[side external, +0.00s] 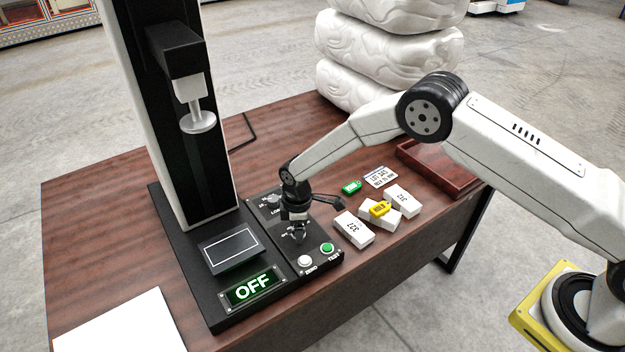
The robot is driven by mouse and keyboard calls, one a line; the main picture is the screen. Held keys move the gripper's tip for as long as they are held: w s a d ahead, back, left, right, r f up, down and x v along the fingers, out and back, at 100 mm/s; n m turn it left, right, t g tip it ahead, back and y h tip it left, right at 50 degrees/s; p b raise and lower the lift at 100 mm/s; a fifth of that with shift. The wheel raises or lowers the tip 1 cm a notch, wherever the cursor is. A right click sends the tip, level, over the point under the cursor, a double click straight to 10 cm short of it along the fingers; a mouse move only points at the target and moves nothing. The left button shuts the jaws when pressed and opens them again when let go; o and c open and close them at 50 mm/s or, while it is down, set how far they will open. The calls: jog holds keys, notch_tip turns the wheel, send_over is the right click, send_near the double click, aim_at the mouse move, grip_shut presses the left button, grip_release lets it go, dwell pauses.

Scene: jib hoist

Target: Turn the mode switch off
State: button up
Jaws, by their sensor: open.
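The black control panel (282,246) lies on the table beside the black column machine. My gripper (297,232) points down over the middle of this panel, its jaws open around or just above a small dark knob there. The gripper covers most of that knob and part of its label, so I cannot tell whether they touch or which way the knob points. A second dial (273,200) with partly hidden lettering sits at the panel's far end. The green display (252,289) on the machine base reads OFF.
A white button (305,261) and a green button (327,248) sit at the panel's near end. White blocks (354,229), a yellow tag (380,209) and a green tag (351,187) lie to the right. A brown tray (440,170) and stacked white sacks (390,50) stand behind.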

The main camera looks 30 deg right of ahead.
jog(key=shift+r, duration=3.85)
jog(key=shift+s+d+r, duration=0.15)
jog(key=shift+d+r, duration=0.1)
jog(key=shift+r, duration=0.1)
jog(key=s+d+r+m+t, duration=0.1)
jog(key=s+d+r+m, duration=0.3)
jog(key=s, duration=0.4)
jog(key=s+d+r+m, duration=0.4)
jog(key=s+d, duration=0.2)
jog(key=s, duration=0.2)
jog(key=s+d+r+m+t, duration=0.1)
jog(key=s+d+r+m, duration=0.3)
jog(key=s+d, duration=0.2)
jog(key=shift+s+r+t, duration=0.2)
jog(key=shift+s+t, duration=0.1)
jog(key=shift+s, duration=0.9)
